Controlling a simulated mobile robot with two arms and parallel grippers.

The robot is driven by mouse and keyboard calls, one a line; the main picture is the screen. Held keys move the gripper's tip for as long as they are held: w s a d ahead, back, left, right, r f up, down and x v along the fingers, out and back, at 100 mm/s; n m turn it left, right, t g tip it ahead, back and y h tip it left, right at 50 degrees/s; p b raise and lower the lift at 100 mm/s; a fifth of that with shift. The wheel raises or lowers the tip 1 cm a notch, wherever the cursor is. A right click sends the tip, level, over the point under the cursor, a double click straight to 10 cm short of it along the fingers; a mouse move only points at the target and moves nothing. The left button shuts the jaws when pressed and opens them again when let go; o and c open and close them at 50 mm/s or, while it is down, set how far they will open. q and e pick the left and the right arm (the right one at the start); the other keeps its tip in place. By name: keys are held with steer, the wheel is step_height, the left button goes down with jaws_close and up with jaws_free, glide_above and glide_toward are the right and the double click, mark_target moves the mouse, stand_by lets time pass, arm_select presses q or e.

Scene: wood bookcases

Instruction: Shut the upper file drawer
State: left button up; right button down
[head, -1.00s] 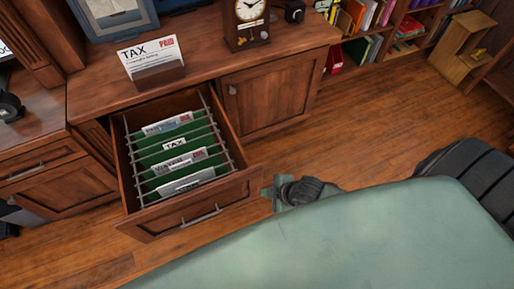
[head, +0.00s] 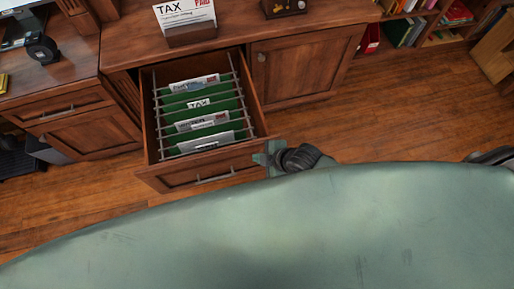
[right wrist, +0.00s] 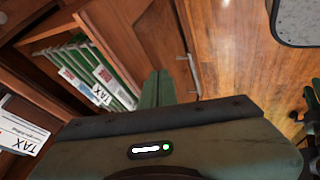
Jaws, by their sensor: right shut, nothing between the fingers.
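The upper file drawer (head: 152,125) is pulled out of the wooden cabinet, with green hanging folders (head: 200,118) and white papers inside. Its front panel carries a metal handle (head: 215,178). My right gripper (head: 262,158) is shut and empty, beside the right end of the drawer front; I cannot tell if it touches. In the right wrist view, the shut fingers (right wrist: 157,88) overlap the view of the drawer front (right wrist: 160,40), with the handle (right wrist: 190,75) to their right. My left gripper is not in view.
A closed cabinet door (head: 300,65) is right of the drawer. A TAX letter in a holder (head: 188,20) stands on the desktop, and a black tape dispenser (head: 42,48) is at left. Wooden floor (head: 400,110) is open at right. My green body fills the foreground.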

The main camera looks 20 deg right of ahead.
mark_target(250, 149)
steer(key=shift+w+r, duration=0.1)
steer(key=shift+w, duration=1.35)
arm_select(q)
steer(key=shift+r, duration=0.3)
arm_select(e)
steer(key=shift+w, duration=0.1)
